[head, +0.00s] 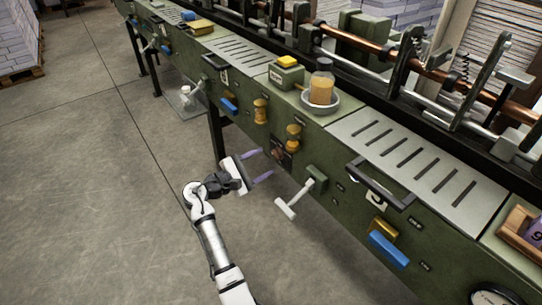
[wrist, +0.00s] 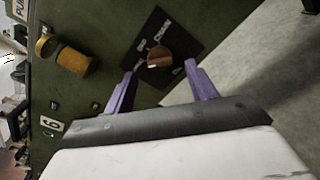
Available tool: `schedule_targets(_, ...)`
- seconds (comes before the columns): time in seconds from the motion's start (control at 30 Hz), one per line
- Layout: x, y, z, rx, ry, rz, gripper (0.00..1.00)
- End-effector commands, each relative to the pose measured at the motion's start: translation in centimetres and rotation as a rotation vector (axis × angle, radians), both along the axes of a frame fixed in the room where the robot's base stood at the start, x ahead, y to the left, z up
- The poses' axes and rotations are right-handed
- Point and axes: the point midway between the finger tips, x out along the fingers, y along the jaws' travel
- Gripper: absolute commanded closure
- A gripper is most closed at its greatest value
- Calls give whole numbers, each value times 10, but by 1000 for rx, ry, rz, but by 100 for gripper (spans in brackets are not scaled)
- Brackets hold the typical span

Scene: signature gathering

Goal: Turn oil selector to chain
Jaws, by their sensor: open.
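The oil selector is a round copper-brown knob (wrist: 158,56) on a black square plate (wrist: 183,42) on the green machine front. The plate carries small white lettering; one word near the top reads like CHAIN. Which mark the knob points to is unclear. In the head view the selector (head: 281,155) is small and dark. My gripper (wrist: 160,68) is open, its two purple fingers pointing at the plate, one on each side of the knob's lower part. I cannot tell whether they touch it. In the head view my gripper (head: 268,162) is just in front of the panel.
A yellow knob (wrist: 72,60) sticks out left of the selector. In the head view, a white T-handled lever (head: 301,193) juts out to the right of my gripper, and a black bar handle (head: 381,183) is further right. The concrete floor (head: 110,200) on the left is clear.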

Motion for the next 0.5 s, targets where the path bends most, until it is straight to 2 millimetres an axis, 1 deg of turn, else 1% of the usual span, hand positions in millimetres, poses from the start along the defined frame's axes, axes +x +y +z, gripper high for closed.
schedule_targets(0.03, 6, -9, 2, 0, -1, -2, 44)
schedule_targets(0.2, 19, -27, 1, 0, -1, -1, 44)
schedule_targets(0.33, 24, -33, 0, 0, -1, 1, 44)
schedule_targets(0.5, 26, -35, 0, 1, -1, 1, 44)
